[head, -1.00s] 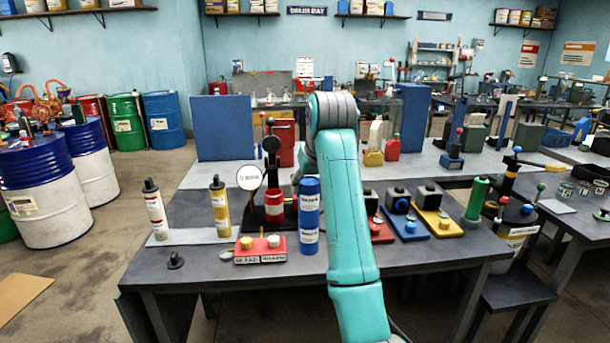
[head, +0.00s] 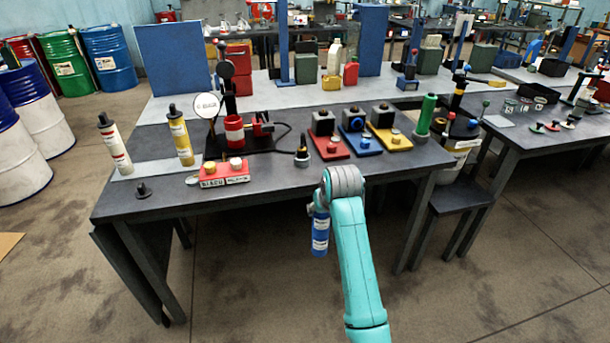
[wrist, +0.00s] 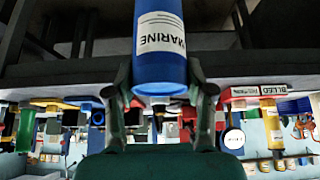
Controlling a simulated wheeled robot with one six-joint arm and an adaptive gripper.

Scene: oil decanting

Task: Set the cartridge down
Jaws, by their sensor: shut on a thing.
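A blue cartridge (head: 320,236) with white label bands hangs upright below my arm's end, in front of the workbench's front edge in the head view. In the wrist view, which is upside down, the blue cartridge (wrist: 160,60) shows a label reading "MARINE". My gripper (wrist: 160,92) is shut on it, with a finger on each side. In the head view the fingers are mostly hidden by my arm. The cartridge is clear of the bench top and over open floor.
A stool (head: 465,199) stands right.

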